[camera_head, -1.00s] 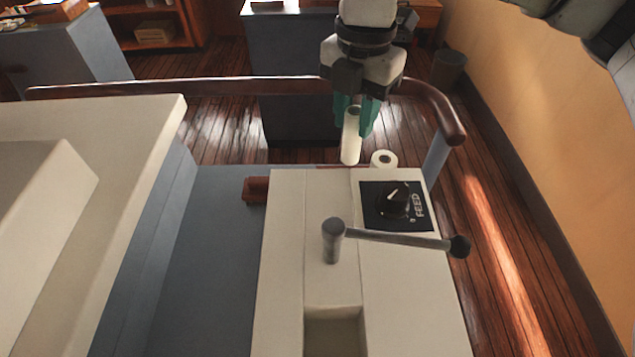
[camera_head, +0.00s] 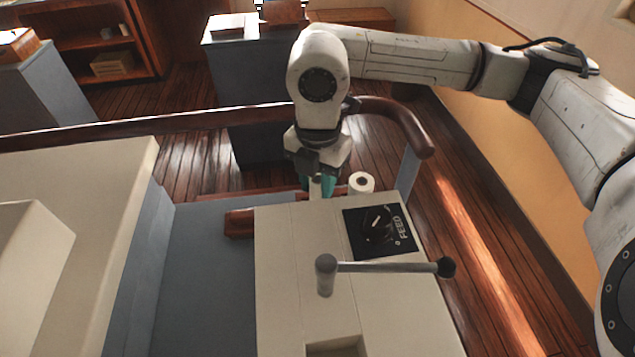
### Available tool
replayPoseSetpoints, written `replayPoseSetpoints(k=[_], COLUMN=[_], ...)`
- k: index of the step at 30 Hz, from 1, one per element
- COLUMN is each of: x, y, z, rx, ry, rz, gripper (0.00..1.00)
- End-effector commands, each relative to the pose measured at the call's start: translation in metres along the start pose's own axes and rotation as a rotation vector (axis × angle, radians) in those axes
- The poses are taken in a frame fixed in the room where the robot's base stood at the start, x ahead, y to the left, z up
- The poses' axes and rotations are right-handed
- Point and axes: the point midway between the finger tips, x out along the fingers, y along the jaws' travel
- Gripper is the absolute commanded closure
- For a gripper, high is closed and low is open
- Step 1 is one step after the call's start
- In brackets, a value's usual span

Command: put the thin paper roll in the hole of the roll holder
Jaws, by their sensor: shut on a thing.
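My gripper (camera_head: 319,187), with teal fingers, is shut on the thin white paper roll (camera_head: 315,186) just behind the far edge of the console. The roll is roughly upright; its lower part is hidden behind the console edge. A thicker white roll (camera_head: 361,182) with a dark centre stands just to the right of my gripper. A reddish-brown wooden piece (camera_head: 240,223), which looks like the roll holder, sticks out left of the console; most of it is hidden. I see no hole in it, and cannot tell whether the thin roll is in one.
The cream console (camera_head: 285,290) carries a black FEED dial (camera_head: 378,226) and a grey lever (camera_head: 390,267) with a black knob. A wooden handrail (camera_head: 200,117) runs behind my gripper. A large cream desk (camera_head: 75,190) stands at left.

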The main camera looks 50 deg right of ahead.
Motion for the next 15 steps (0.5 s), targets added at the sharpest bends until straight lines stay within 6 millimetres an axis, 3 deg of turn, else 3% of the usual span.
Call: replayPoseSetpoints(k=[4, 15], x=[0.013, 0.018], y=[0.000, 0.000], z=[0.000, 0.000], rx=[0.001, 0.000], ry=[0.001, -0.001], rz=[0.001, 0.001], gripper=[1.00, 1.00])
